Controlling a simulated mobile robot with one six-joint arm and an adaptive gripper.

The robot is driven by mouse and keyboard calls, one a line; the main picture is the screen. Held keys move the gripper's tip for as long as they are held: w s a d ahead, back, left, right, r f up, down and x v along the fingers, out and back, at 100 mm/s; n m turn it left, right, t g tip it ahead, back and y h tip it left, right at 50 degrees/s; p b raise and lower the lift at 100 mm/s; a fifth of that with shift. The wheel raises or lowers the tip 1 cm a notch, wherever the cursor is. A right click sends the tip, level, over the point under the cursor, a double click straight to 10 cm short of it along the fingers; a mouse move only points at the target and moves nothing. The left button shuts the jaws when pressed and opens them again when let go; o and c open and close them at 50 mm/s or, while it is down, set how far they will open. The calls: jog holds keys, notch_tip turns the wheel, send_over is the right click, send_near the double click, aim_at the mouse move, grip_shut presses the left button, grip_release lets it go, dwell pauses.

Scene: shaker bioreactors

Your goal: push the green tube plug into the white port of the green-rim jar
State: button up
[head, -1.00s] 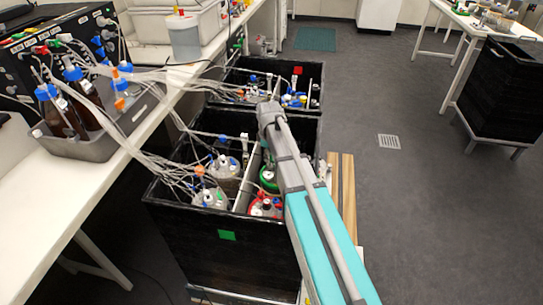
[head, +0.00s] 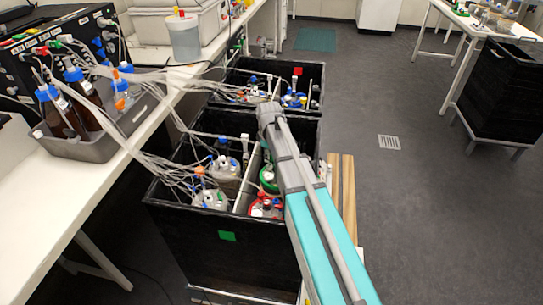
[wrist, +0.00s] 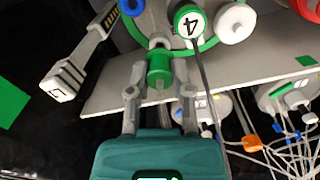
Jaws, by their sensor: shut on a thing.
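The green tube plug (wrist: 159,68) is held between the two fingers of my gripper (wrist: 157,92) in the wrist view. The green-rim jar shows at the top of that view as a green rim arc (wrist: 208,46), and in the head view (head: 268,180) partly behind my arm. A pale fitting (wrist: 159,42) lies right at the far end of the plug; it looks like the white port. I cannot tell how deep the plug sits in it, or whether they only line up.
A green cap marked 4 (wrist: 188,22) and a white cap (wrist: 235,23) sit close beside the plug. A grey bar (wrist: 68,77) stands at left. A red-rim jar (head: 265,207) and tubed jars share the black box (head: 190,240).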

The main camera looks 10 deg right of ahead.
jog(key=shift+f+b, duration=1.05)
dwell(1.7)
jog(key=o, duration=0.9)
jog(key=shift+c, duration=0.2)
jog(key=shift+w, duration=0.1)
jog(key=shift+r, duration=0.2)
